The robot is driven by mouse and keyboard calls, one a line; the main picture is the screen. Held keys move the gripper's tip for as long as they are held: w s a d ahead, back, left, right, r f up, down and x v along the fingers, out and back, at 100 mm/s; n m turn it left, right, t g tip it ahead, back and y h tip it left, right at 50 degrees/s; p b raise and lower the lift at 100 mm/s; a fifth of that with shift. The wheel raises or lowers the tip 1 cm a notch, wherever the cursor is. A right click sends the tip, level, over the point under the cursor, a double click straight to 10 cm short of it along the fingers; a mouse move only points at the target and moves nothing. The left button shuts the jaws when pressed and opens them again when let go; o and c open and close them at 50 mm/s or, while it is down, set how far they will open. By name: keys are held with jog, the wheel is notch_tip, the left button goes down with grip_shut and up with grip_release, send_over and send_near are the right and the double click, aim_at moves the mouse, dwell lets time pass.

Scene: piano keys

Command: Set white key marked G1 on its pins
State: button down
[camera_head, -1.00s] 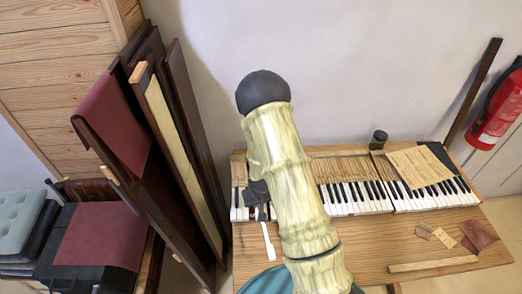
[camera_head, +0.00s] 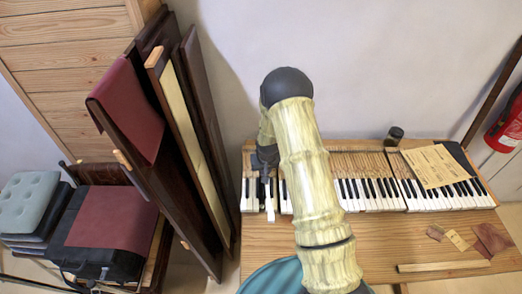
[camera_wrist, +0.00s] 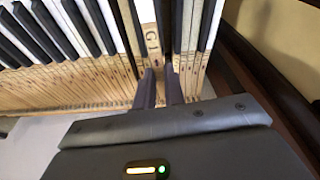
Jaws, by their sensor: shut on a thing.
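The white key marked G1 (camera_wrist: 151,38) is held in my gripper (camera_wrist: 160,88), whose two dark fingers are shut on its wooden part. In the head view the white front of this key (camera_head: 270,201) lies in line with the gap near the left end of the keyboard (camera_head: 370,190), its front end slightly nearer than its neighbours. My gripper (camera_head: 266,160) is above the rear of the keys there, partly hidden by my arm. Neighbouring keys stand on both sides in the wrist view. The pins under the key are hidden, and I cannot tell whether it is seated.
Dark panels (camera_head: 165,150) lean close to the keyboard's left. A paper sheet (camera_head: 434,166) lies over the right keys. A small jar (camera_head: 394,136) stands behind. A wood strip (camera_head: 443,266) and scraps (camera_head: 457,240) lie on the table (camera_head: 420,240). My arm covers the middle keys.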

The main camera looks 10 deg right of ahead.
jog(key=w+r, duration=0.2)
jog(key=w, duration=0.6)
jog(key=shift+w+r+m+b, duration=0.15)
jog(key=shift+w+m+b, duration=0.15)
jog(key=shift+w+m, duration=0.1)
jog(key=shift+s+b+x, duration=0.2)
jog(key=shift+b+x, duration=0.2)
jog(key=shift+x, duration=0.35)
jog(key=shift+s+b+x, duration=0.15)
jog(key=shift+b+x, duration=0.2)
jog(key=shift+x, duration=0.4)
jog(key=shift+s+b+x, duration=0.2)
jog(key=shift+b+x, duration=0.2)
jog(key=shift+x, duration=0.4)
jog(key=shift+s+a+f+b, duration=0.15)
jog(key=shift+f+b, duration=0.35)
jog(key=shift+f, duration=0.4)
jog(key=shift+f+b, duration=0.45)
jog(key=shift+f, duration=0.15)
jog(key=shift+d, duration=0.25)
jog(key=shift+a, duration=0.1)
